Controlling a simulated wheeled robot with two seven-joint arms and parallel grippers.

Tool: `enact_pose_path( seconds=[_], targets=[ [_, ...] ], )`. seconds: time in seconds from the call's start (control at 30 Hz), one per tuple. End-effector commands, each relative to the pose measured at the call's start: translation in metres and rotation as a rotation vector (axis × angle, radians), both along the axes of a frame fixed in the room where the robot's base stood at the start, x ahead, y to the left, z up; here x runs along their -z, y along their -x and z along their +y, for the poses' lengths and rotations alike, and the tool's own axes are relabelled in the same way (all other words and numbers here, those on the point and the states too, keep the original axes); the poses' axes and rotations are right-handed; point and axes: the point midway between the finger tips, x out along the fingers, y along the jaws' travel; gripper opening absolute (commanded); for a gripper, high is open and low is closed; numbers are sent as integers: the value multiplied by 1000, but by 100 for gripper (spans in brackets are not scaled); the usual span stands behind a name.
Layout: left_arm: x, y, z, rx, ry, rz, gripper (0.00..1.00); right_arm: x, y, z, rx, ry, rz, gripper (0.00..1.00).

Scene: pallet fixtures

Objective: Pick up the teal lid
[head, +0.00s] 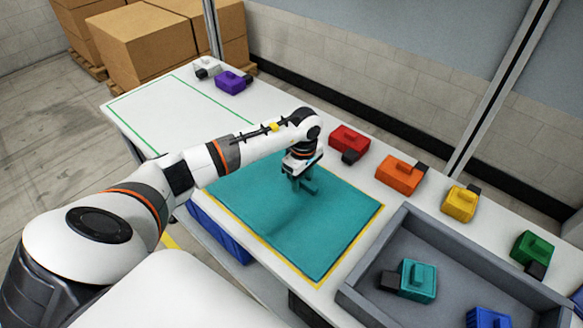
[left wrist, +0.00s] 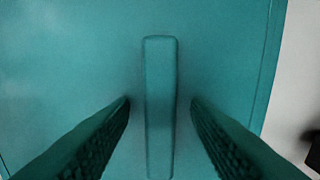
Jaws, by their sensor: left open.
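The teal lid (head: 315,237) is a large flat panel lying on the white table inside a yellow outline. A raised bar handle (left wrist: 160,75) stands out from its middle, seen from above in the left wrist view. My left gripper (head: 302,186) points down over the lid at the handle. In the left wrist view its two dark fingers (left wrist: 160,102) are open, one on each side of the handle, with a gap on both sides. In the head view the gripper partly hides the handle. My right gripper is in neither view.
A grey tray (head: 368,303) at the lower right holds a small teal block (head: 418,278) and a blue one (head: 488,318). Red (head: 349,138), orange (head: 398,174), yellow (head: 459,204) and green blocks (head: 533,246) line the back edge. A green-outlined area (head: 178,113) is empty.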

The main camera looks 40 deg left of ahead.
Motion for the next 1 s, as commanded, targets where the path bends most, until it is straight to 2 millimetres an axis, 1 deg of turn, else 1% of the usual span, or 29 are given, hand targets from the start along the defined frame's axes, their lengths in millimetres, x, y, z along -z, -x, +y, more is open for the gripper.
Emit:
enact_pose_path(
  seconds=[0.03,0.27,0.3,0.67,0.77,0.87,1.0],
  targets=[
    [0,0,0,0,0,0,39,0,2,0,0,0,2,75],
    [-1,0,0,0,0,0,1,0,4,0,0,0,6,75],
    [-1,0,0,0,0,0,0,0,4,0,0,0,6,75],
    [-4,-1,0,0,0,-3,0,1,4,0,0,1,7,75],
    [-14,-2,0,1,0,-6,0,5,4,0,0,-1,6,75],
    [-32,-2,1,1,-1,-8,0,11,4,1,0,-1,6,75],
    [-62,-2,1,0,0,-7,0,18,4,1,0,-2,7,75]
  ],
)
